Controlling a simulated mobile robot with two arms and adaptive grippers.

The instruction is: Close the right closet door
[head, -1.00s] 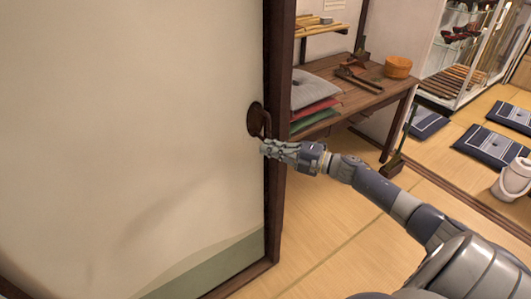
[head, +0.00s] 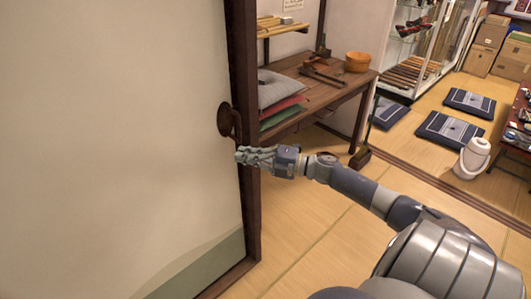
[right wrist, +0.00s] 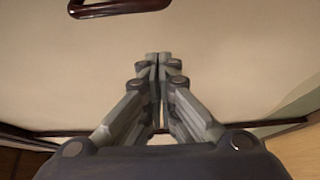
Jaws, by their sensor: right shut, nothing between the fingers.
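The cream closet door (head: 110,130) with a dark wooden frame fills the left of the head view. Its dark handle (head: 225,120), with a round plate and a curved pull, sits near the door's right edge. My right gripper (head: 240,154) is shut and empty, just below the handle and in front of the door. In the right wrist view my shut fingertips (right wrist: 158,58) point toward the cream panel (right wrist: 230,50). The handle (right wrist: 120,8) shows at the top of that view, apart from the fingers. I cannot tell whether the fingertips touch the door. My left gripper is out of view.
Beyond the door edge stands a wooden table (head: 335,88) with cushions and tools. A broom (head: 362,150) leans beside it. Floor cushions (head: 450,130), a white pot (head: 472,158) and a glass cabinet (head: 405,50) are farther back. The tatami floor (head: 300,220) right of the door is clear.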

